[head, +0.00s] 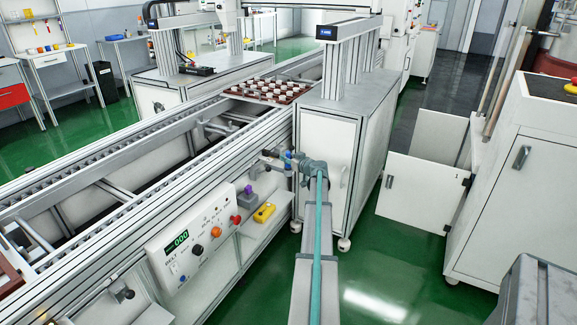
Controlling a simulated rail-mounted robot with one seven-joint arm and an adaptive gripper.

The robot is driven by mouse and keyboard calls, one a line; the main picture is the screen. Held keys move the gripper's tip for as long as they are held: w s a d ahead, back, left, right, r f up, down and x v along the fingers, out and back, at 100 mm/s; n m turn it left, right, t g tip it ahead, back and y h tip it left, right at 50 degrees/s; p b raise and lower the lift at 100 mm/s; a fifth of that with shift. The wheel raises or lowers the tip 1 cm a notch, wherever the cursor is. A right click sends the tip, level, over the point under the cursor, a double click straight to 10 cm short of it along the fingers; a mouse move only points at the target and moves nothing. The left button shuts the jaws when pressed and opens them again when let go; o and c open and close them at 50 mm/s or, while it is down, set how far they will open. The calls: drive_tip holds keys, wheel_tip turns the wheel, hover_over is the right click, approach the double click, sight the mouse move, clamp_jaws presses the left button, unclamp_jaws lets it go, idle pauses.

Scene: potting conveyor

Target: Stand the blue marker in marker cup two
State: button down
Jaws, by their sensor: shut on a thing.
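My arm reaches up the middle of the head view to its wrist beside the conveyor's front side. My gripper (272,158) is small there, just left of the wrist. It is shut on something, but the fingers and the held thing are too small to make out. A small patch of blue shows by the wrist; I cannot tell whether it is the blue marker or part of my arm. I cannot pick out marker cup two.
A white cabinet (325,165) stands behind my wrist. A tray of pots (283,98) sits on the conveyor.

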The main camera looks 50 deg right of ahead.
sight(289, 165)
drive_tip(key=f, duration=0.2)
drive_tip(key=d+f, duration=0.1)
drive_tip(key=shift+w+f, duration=0.25)
drive_tip(key=shift+f, duration=0.1)
drive_tip(key=shift+a+f, duration=0.1)
drive_tip(key=shift+f, duration=0.1)
drive_tip(key=shift+f+b, duration=0.2)
drive_tip(key=shift+b, duration=0.15)
drive_tip(key=c, duration=0.9)
unclamp_jaws()
drive_tip(key=shift+r+p, duration=0.25)
drive_tip(key=shift+p, duration=0.15)
